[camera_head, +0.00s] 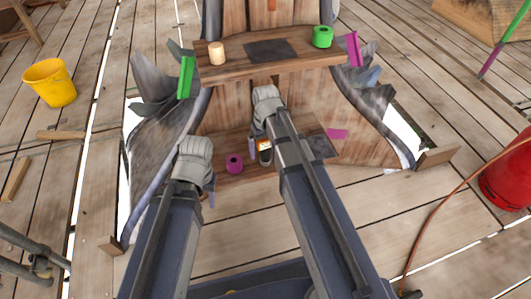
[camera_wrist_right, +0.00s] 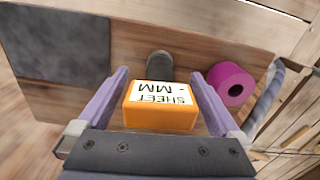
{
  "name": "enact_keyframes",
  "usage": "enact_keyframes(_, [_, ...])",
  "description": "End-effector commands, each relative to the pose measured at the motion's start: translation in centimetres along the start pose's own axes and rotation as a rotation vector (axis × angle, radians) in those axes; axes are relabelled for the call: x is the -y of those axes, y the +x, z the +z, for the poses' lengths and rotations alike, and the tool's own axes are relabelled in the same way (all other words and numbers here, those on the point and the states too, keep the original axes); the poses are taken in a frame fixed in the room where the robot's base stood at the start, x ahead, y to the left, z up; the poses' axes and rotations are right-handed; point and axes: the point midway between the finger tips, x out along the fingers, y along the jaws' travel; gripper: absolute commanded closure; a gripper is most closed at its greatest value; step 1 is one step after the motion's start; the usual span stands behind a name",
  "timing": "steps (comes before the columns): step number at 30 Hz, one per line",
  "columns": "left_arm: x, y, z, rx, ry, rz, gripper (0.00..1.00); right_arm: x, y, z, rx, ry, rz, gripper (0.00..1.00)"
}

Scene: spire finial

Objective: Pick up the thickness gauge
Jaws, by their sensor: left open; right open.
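An orange block with a white label reading "SHEET" and "MM" (camera_wrist_right: 160,107), probably the thickness gauge, sits between the fingers of my right gripper (camera_wrist_right: 159,75) in the right wrist view. A dark rounded end (camera_wrist_right: 160,66) shows just beyond it. The right gripper is open, with a finger on either side of the block; I cannot tell whether either touches it. In the head view the block (camera_head: 264,146) is small and partly hidden by my right arm, above the lower plank. My left gripper (camera_head: 208,195) is open, left of the magenta roll, its fingers mostly hidden.
The magenta roll (camera_head: 234,163) and a dark square (camera_head: 321,147) are on the lower wooden plank. The upper plank (camera_head: 295,66) holds a cream cylinder (camera_head: 217,53) and a green roll (camera_head: 322,36). A yellow bucket (camera_head: 50,83) and red cylinder (camera_head: 507,175) stand at the sides.

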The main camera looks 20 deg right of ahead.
Motion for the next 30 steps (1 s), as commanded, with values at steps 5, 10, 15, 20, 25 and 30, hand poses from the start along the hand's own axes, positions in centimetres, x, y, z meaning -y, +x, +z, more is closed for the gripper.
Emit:
enact_keyframes(5, [0.01,-0.10,0.01,0.000,0.000,0.000,0.50,0.00,-0.10,0.00,0.000,0.000,0.000,0.10])
enact_keyframes(10, [0.01,-0.09,0.01,0.000,0.000,0.000,0.50,0.00,-0.09,0.00,0.000,0.000,0.000,0.29])
enact_keyframes(15, [0.01,-0.09,0.01,0.000,0.000,0.000,0.50,0.00,-0.09,-0.01,0.000,0.000,0.000,0.48])
enact_keyframes(20, [0.01,-0.09,0.01,0.000,0.000,0.000,0.50,0.00,-0.09,0.00,0.000,0.000,0.000,0.66])
enact_keyframes(25, [0.01,-0.09,0.01,0.000,0.000,0.000,0.50,0.00,-0.09,-0.01,0.000,0.000,0.000,0.85])
enact_keyframes(30, [0.01,-0.09,0.01,0.000,0.000,0.000,0.50,0.00,-0.09,0.00,0.000,0.000,0.000,0.94])
